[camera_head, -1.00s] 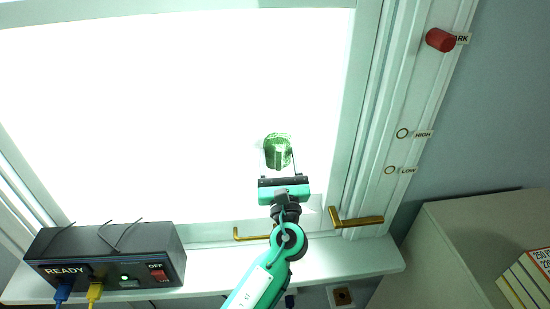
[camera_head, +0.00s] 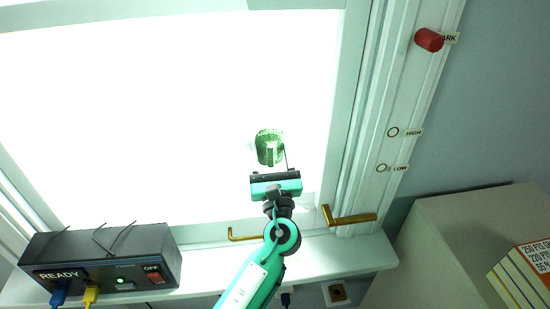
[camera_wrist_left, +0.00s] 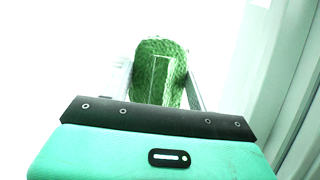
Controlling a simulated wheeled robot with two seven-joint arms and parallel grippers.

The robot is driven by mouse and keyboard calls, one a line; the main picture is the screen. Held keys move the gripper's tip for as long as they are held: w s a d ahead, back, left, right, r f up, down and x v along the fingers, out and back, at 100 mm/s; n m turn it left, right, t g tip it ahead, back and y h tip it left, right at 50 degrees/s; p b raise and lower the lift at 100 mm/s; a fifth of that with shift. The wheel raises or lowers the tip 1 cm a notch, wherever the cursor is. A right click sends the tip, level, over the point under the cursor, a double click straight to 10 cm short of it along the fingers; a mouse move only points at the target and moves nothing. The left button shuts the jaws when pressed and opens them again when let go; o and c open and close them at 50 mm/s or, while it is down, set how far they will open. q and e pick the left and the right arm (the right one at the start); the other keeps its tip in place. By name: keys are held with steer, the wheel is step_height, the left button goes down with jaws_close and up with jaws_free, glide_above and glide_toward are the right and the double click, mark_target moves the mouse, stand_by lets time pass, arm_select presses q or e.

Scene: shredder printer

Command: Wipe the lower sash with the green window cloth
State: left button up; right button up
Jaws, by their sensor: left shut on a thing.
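The green window cloth (camera_head: 269,146) is in front of the bright pane of the lower sash (camera_head: 346,100). My left gripper (camera_head: 271,160) is shut on the cloth, with the arm reaching up from the bottom of the head view. In the left wrist view the cloth (camera_wrist_left: 160,72) shows bunched between the two fingers, its textured face against the glare. I cannot tell whether the cloth touches the glass. My right gripper is not in view.
A black box marked READY (camera_head: 100,260) stands on the sill (camera_head: 330,255) at left. Brass handles (camera_head: 350,217) sit low on the window. A red knob (camera_head: 429,40) is at upper right. A cabinet with books (camera_head: 525,275) is at right.

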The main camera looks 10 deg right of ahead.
mark_target(262, 140)
arm_select(q)
steer(key=shift+a+f, duration=0.15)
steer(key=shift+a, duration=0.2)
steer(key=shift+a+p, duration=1.15)
steer(key=shift+a, duration=2.2)
step_height(262, 140, up, 3)
steer(key=p, duration=0.2)
steer(key=shift+f+p, duration=0.15)
steer(key=shift+p, duration=0.15)
steer(key=shift+d+f, duration=0.1)
steer(key=shift+d, duration=0.25)
steer(key=shift+d+b, duration=0.95)
steer(key=shift+d, duration=2.35)
steer(key=shift+d+r+b, duration=0.15)
steer(key=shift+d+b, duration=0.15)
steer(key=shift+d, duration=0.6)
steer(key=shift+d+r+b, duration=0.1)
steer(key=shift+d+b, duration=0.2)
steer(key=shift+d, duration=0.6)
steer(key=shift+s+d+r, duration=0.1)
steer(key=shift+a+p, duration=0.6)
steer(key=shift+a, duration=1.05)
steer(key=shift+a+f+p, duration=0.2)
steer(key=shift+a+p, duration=0.05)
steer(key=shift+p, duration=0.05)
steer(key=shift+a+p, duration=0.35)
steer(key=shift+a, duration=0.5)
steer(key=shift+a+p, duration=0.65)
steer(key=shift+a, duration=2.15)
steer(key=shift+w, duration=0.2)
